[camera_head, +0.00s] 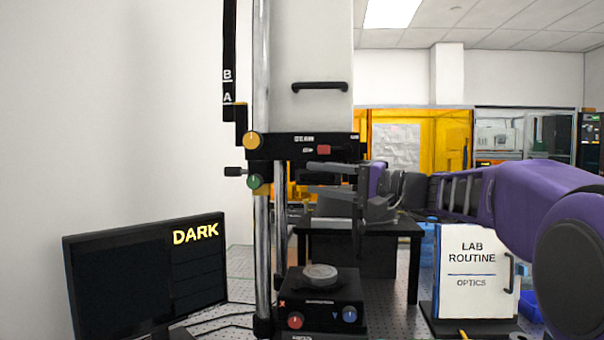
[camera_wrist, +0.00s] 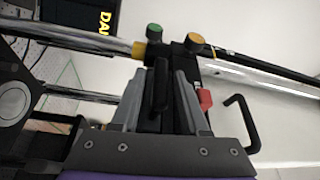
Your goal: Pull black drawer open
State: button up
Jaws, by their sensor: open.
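My gripper (camera_head: 312,179) is open in the head view, in front of the interferometer column just below its black housing (camera_head: 285,146). The black drawer (camera_head: 343,178) appears to be the dark part under that housing, mostly hidden behind my fingers. In the wrist view, my gripper (camera_wrist: 158,76) has its two grey fingers spread apart. A black upright handle (camera_wrist: 160,88) shows between them, with gaps to the fingers. I cannot tell whether either finger touches it.
Yellow (camera_head: 252,140) and green (camera_head: 253,181) knobs stick out left of the housing. A red button (camera_head: 323,150) sits on its front. Below are a round sample (camera_head: 320,271) on a black stage and a monitor (camera_head: 120,285) reading DARK. A LAB ROUTINE panel (camera_head: 470,295) stands right.

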aim_at(302, 174)
jog(key=shift+x, duration=2.15)
jog(key=shift+c, duration=0.3)
grip_shut()
jog(key=shift+r, duration=0.25)
